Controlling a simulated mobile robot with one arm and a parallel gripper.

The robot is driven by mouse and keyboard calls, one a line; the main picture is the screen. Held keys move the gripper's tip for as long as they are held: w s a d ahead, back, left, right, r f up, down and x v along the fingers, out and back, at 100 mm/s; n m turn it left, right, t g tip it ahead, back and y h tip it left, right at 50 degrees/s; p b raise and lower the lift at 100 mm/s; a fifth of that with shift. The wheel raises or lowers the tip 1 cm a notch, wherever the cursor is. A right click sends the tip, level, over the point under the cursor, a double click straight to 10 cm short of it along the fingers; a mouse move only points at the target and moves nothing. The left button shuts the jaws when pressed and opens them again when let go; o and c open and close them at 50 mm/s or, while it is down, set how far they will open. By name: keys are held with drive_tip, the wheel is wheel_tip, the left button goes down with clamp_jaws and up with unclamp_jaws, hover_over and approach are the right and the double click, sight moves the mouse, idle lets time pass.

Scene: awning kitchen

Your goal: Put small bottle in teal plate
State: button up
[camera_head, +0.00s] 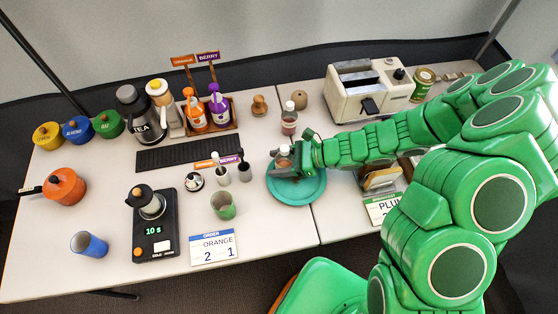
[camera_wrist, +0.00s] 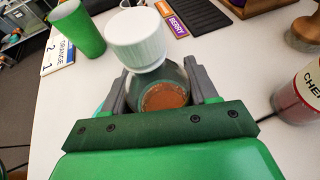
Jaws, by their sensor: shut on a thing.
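A small bottle with a white cap and reddish-brown contents (camera_wrist: 162,95) is between my gripper's fingers in the wrist view. It also shows in the head view (camera_head: 284,152), partly covered by the gripper. My gripper (camera_head: 283,163) is shut on this bottle. The bottle looks upright in the head view. The teal plate (camera_head: 297,195) lies on the table beneath the gripper and bottle. I cannot tell whether the bottle touches the plate. In the wrist view, only a sliver of teal shows beside the left finger.
Another white-capped bottle (camera_head: 290,119) stands just behind the plate. A green cup (camera_head: 223,205) and small dark holders stand left of it. A toaster (camera_head: 368,88) is at the back right, with a bread rack (camera_head: 381,178) right of the plate. An order card (camera_head: 214,248) stands at the front.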

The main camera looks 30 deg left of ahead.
drive_tip(key=o, duration=1.1)
drive_tip(key=shift+r, duration=0.2)
drive_tip(key=shift+v, duration=5.95)
